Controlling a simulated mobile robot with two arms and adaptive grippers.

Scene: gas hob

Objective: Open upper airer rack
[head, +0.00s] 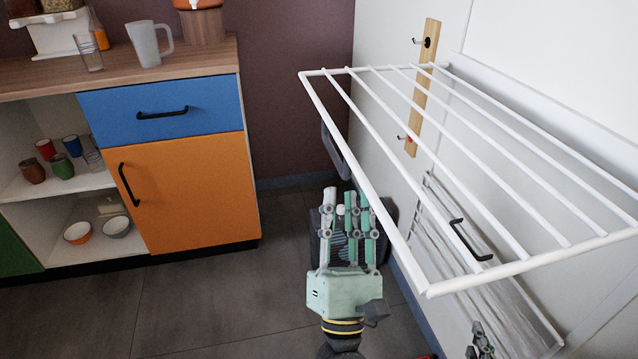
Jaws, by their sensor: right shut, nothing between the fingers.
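The upper airer rack (362,183), a white frame with several parallel bars, stands out from the white wall on the right. Its near front corner is closest to me. My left gripper (346,200) is left of the rack's front bar, pointing away from me. Its fingers look apart, with nothing clearly held between them. My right gripper (480,338) shows only in part at the bottom edge, lower in the picture than the rack's near bar. It is shut and empty. A second, lower rack (520,318) lies close to the wall beneath, partly hidden by the upper bars.
A black handle (470,240) shows through the bars. A wooden hook strip (422,90) is on the wall. A dark bag-like object (322,250) stands on the floor behind my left gripper. A cabinet with blue drawer (200,105) and orange door (195,195) stands left; floor before it is clear.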

